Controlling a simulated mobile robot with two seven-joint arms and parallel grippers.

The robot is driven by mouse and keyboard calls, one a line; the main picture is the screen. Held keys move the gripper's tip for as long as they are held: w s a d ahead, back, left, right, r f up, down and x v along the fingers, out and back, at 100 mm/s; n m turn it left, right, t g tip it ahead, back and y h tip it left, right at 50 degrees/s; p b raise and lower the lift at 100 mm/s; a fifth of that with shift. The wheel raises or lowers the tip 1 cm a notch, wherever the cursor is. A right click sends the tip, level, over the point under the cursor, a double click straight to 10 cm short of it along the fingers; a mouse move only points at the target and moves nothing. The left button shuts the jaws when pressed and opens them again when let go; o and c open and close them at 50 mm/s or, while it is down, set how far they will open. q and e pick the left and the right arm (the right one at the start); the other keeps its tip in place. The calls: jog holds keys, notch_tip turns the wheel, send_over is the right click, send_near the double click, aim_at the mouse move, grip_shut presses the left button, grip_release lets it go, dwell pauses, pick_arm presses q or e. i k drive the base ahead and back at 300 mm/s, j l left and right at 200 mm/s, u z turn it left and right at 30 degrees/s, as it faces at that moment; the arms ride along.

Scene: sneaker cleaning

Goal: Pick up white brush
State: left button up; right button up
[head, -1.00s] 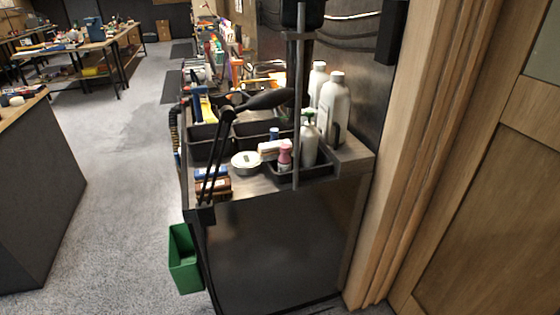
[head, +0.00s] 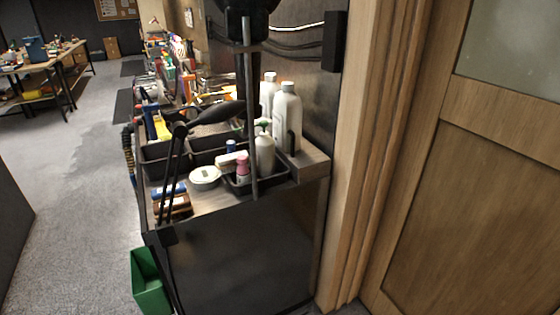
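I cannot make out a white brush for certain. A small whitish block-shaped item (head: 232,160) lies in the small black tray (head: 274,183) at the near end of the workbench; it may be the brush, but it is too small to tell. It is beside a pink-capped bottle (head: 242,166) and a white pump bottle (head: 265,153). A round white tin (head: 205,177) stands to its left. Neither of my grippers is in the head view.
Large white bottles (head: 287,117) stand at the bench's back. A green bin (head: 150,284) hangs low at the left. A wooden door (head: 480,190) is on the right. Grey floor (head: 80,180) is free at the left.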

aim_at(228, 163)
jog(key=z, duration=1.5)
jog(key=j+z, duration=0.1)
jog(key=j, duration=0.25)
jog(key=k+j, duration=0.15)
jog(key=j, duration=0.55)
jog(key=k+j, duration=0.1)
jog(key=j, duration=0.55)
jog(key=k+j, duration=0.15)
jog(key=j, duration=0.55)
jog(key=k+j, duration=0.1)
jog(key=j, duration=0.55)
jog(key=k+j, duration=0.15)
jog(key=j, duration=0.55)
jog(key=k+j, duration=0.15)
jog(key=j, duration=0.5)
jog(key=k+j, duration=0.1)
jog(key=j, duration=0.6)
jog(key=k+j, duration=0.15)
jog(key=j, duration=0.55)
